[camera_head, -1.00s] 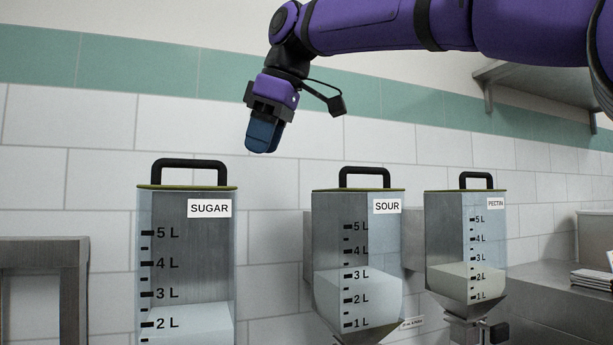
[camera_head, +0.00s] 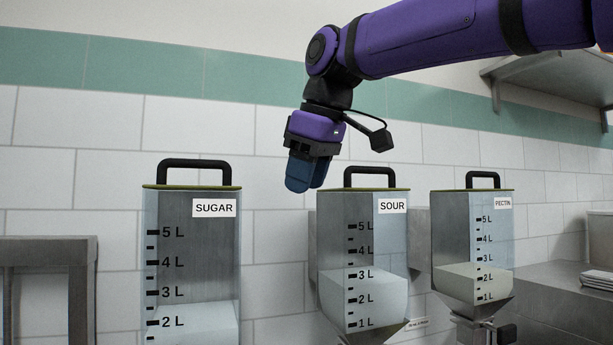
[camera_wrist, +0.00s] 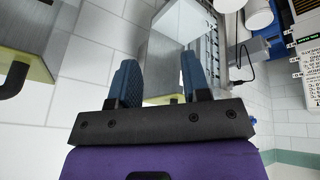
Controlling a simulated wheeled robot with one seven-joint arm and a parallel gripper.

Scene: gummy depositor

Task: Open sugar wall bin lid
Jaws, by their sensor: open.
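The clear SUGAR bin (camera_head: 192,265) stands at the left in the head view, partly filled with pale contents. Its olive-edged lid (camera_head: 170,187) lies flat on top, closed, with a black handle (camera_head: 194,163) upright. My gripper (camera_head: 305,188) is to the right of that handle, in the gap between the SUGAR and SOUR bins, close to the SOUR bin. It points down and is empty. In the wrist view my gripper (camera_wrist: 158,85) shows its two blue fingers apart. A lid with a black handle (camera_wrist: 14,80) shows at the left edge there; its label is not visible.
The SOUR bin (camera_head: 362,270) and the PECTIN bin (camera_head: 470,250) stand to the right, both with lids and black handles. A metal shelf (camera_head: 545,75) is at the upper right. A tiled wall (camera_head: 110,130) stands behind the bins.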

